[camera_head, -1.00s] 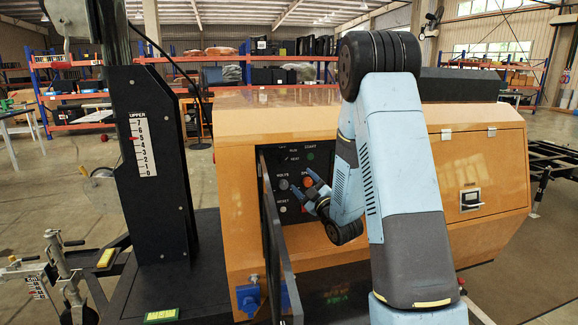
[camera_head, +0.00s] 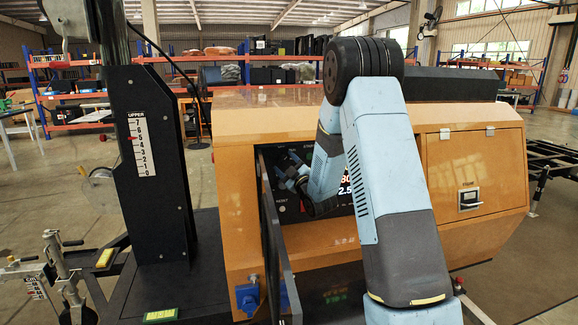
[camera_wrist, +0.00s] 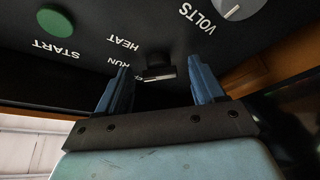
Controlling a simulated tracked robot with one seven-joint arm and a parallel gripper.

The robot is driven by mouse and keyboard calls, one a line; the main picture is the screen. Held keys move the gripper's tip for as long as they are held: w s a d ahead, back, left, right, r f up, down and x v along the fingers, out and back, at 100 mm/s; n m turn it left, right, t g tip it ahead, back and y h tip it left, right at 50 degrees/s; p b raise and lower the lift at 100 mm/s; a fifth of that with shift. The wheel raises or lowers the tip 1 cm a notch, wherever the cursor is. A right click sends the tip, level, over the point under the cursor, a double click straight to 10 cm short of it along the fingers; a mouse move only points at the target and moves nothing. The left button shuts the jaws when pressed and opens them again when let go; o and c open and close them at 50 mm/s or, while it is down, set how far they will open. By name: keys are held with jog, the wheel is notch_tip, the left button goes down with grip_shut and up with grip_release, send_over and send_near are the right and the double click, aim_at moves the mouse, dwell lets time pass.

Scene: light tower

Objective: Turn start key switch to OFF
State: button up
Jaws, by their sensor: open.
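The start key switch (camera_wrist: 160,73) shows in the wrist view as a small dark piece with a pale edge, on the black control panel (camera_wrist: 100,12). It sits between the two blue fingers of my gripper (camera_wrist: 162,80), apart from both as far as I can tell. My gripper is open, with nothing held. The labels HEAT and RUN show upside down beside the switch; the OFF label is mostly hidden behind a finger. In the head view my gripper (camera_head: 295,178) reaches into the panel opening and hides the switch.
A green START button (camera_wrist: 56,22) and a VOLTS knob (camera_wrist: 236,8) flank the switch on the panel. In the head view the open panel door (camera_head: 278,255) stands left of my arm. The orange housing (camera_head: 430,215) surrounds the opening.

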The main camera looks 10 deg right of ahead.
jog(key=c, duration=1.1)
jog(key=shift+o, duration=0.2)
jog(key=shift+d, duration=0.15)
jog(key=shift+n, duration=0.4)
jog(key=n+g, duration=0.1)
jog(key=n, duration=0.1)
jog(key=n+y, duration=0.1)
jog(key=n, duration=0.1)
jog(key=n+g, duration=0.1)
jog(key=shift+r+n+g, duration=0.25)
jog(key=shift+n+g, duration=0.05)
jog(key=shift+n, duration=0.1)
jog(key=shift+n+g, duration=0.6)
jog(key=shift+n, duration=0.9)
jog(key=shift+s, duration=0.1)
